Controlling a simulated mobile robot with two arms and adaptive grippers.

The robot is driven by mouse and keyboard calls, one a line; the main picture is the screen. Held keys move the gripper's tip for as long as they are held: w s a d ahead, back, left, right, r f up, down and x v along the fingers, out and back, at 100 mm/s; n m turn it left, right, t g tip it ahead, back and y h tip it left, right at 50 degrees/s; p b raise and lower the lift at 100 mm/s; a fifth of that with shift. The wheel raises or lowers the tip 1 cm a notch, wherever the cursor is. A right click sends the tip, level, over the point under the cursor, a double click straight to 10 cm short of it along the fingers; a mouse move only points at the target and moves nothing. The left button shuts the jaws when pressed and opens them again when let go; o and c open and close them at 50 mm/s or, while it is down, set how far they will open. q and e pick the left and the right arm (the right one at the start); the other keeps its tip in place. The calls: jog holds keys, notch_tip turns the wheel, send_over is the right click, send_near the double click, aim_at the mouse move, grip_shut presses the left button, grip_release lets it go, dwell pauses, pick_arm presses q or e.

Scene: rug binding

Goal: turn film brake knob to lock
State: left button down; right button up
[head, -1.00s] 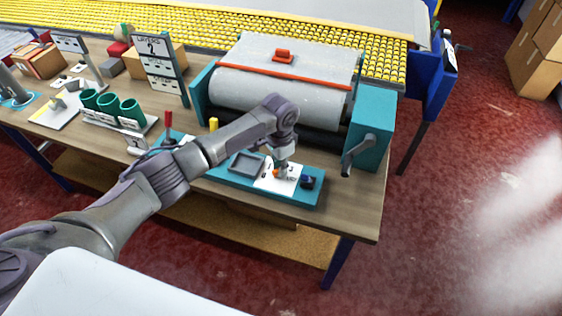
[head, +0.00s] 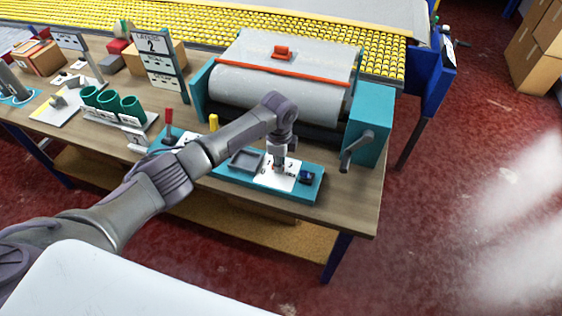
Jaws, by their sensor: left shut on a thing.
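The teal control panel (head: 228,175) lies along the front edge of the workbench, with a white label plate (head: 291,182) near its right end. The knob's pointing direction and the label's marks are too small to read. My right gripper is not in view.
A dark blue part (head: 306,177) sits just right of the plate, and a grey tray (head: 245,161) just left. Behind stands the roller machine (head: 372,112) with a grey crank (head: 355,150). Green cups (head: 110,103) and a sign (head: 158,62) stand left.

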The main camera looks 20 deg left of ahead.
pick_arm(q)
jog(key=shift+a+m, duration=0.45)
jog(key=shift+m, duration=0.15)
jog(key=c, duration=1.1)
grip_release()
jog(key=shift+a, duration=0.15)
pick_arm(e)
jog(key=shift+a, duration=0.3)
pick_arm(q)
jog(key=shift+w+d+r, duration=0.1)
jog(key=shift+d+r, duration=0.05)
jog(key=shift+d, duration=0.1)
jog(key=shift+r, duration=0.35)
jog(key=r, duration=1.1)
jog(key=shift+a, duration=0.25)
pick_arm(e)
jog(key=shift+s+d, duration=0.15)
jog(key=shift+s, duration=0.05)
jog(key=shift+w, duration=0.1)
